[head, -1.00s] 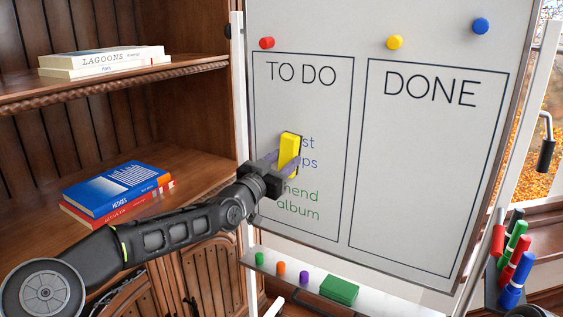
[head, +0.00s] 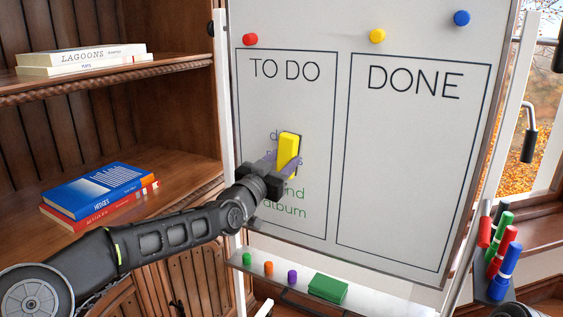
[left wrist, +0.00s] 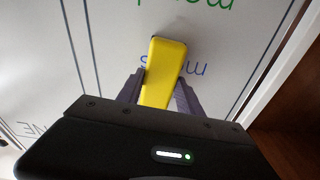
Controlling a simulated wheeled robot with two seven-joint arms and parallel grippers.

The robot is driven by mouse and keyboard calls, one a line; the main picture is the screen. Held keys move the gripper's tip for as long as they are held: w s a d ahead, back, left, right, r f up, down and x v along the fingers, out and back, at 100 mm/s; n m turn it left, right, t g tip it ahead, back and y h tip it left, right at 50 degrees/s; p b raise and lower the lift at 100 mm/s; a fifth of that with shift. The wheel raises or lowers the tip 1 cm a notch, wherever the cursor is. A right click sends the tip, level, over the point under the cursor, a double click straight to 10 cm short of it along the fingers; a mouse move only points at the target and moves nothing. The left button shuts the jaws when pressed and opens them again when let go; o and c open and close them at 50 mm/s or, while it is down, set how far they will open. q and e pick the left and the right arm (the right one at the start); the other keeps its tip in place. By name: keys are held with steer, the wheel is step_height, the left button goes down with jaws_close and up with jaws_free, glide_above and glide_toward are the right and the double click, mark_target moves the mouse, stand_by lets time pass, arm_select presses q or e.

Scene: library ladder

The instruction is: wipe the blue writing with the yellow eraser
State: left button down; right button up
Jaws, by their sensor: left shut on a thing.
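The yellow eraser (head: 288,152) is upright against the whiteboard (head: 415,180), in the TO DO column. My left gripper (head: 277,168) is shut on it; its two fingers clasp the eraser in the left wrist view (left wrist: 160,92). The blue writing (head: 274,137) shows in part to the left of and around the eraser; some letters are hidden behind the eraser and fingers. It also shows beside the eraser in the left wrist view (left wrist: 190,69). Green writing (head: 287,211) ending in "album" is below, partly covered by the gripper. My right gripper is not in view.
A ledge (head: 262,282) under the board holds small coloured magnets and a green block (head: 328,288). Markers (head: 503,255) stand in a holder at the right. A bookshelf (head: 150,190) with books is at the left. The DONE column is clear.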

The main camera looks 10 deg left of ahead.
arm_select(q)
steer(key=shift+s+d+b, duration=0.15)
steer(key=shift+s+d, duration=0.2)
steer(key=shift+d, duration=0.55)
steer(key=shift+s+d+b, duration=0.15)
steer(key=shift+s+d, duration=0.15)
steer(key=shift+d, duration=0.55)
steer(key=shift+s+d, duration=0.25)
steer(key=shift+d, duration=0.35)
steer(key=shift+s+d, duration=0.25)
steer(key=shift+d, duration=0.4)
steer(key=shift+s+d, duration=0.25)
steer(key=shift+d, duration=0.35)
steer(key=shift+w+a+r, duration=0.1)
